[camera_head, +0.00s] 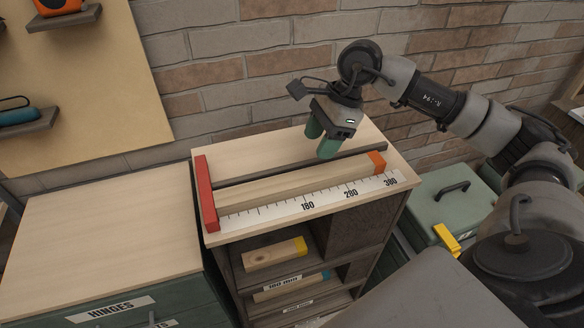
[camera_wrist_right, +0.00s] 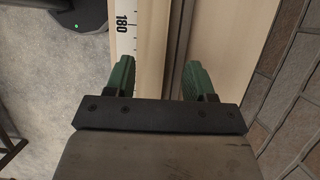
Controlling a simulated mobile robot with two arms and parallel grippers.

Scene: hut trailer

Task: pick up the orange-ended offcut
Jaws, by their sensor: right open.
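The orange-ended offcut (camera_head: 300,184) is a long pale wooden bar lying flat on the wooden bench top. It lies along the back of a white ruler strip (camera_head: 270,213). Its orange end (camera_head: 377,161) is at the right and its left end is by a red stop (camera_head: 206,194). My right gripper (camera_head: 320,138) is open and empty above the bench top, with its green fingers pointing down. In the right wrist view, the offcut's pale wood (camera_wrist_right: 152,40) shows between the open fingers (camera_wrist_right: 158,78), beside the ruler. My left gripper is out of view.
A dark strip (camera_head: 345,160) runs behind the offcut, with a brick wall behind. Below, shelves hold a yellow-ended block (camera_head: 275,254) and a blue-ended one (camera_head: 290,286). A lower hinges cabinet (camera_head: 100,240) stands left; a green case (camera_head: 447,205) stands right.

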